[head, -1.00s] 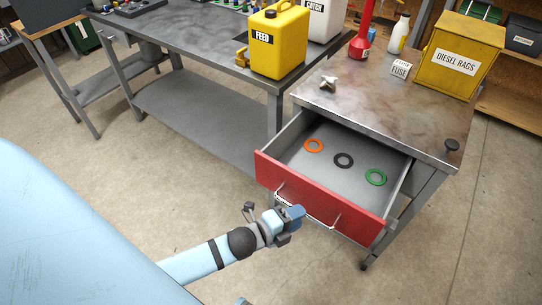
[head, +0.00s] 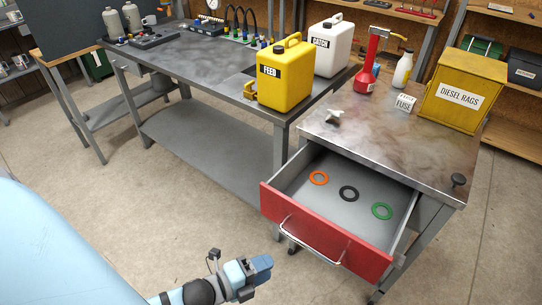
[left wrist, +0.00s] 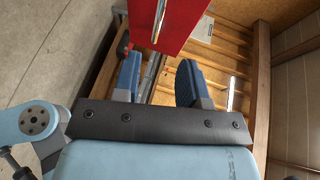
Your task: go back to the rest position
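My left gripper (head: 261,266) is at the bottom of the head view, in front of the red drawer (head: 322,238) and apart from its handle (head: 310,243). In the left wrist view its two blue fingers (left wrist: 158,80) stand apart with nothing between them. The red drawer front (left wrist: 170,22) shows beyond the fingertips there. The drawer is pulled open and holds an orange ring (head: 319,178), a black ring (head: 349,193) and a green ring (head: 382,211) lying flat. My right gripper is in neither view.
Yellow FEED (head: 285,80) and white CATCH (head: 330,50) jugs stand on the left bench. Floor before the benches is clear.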

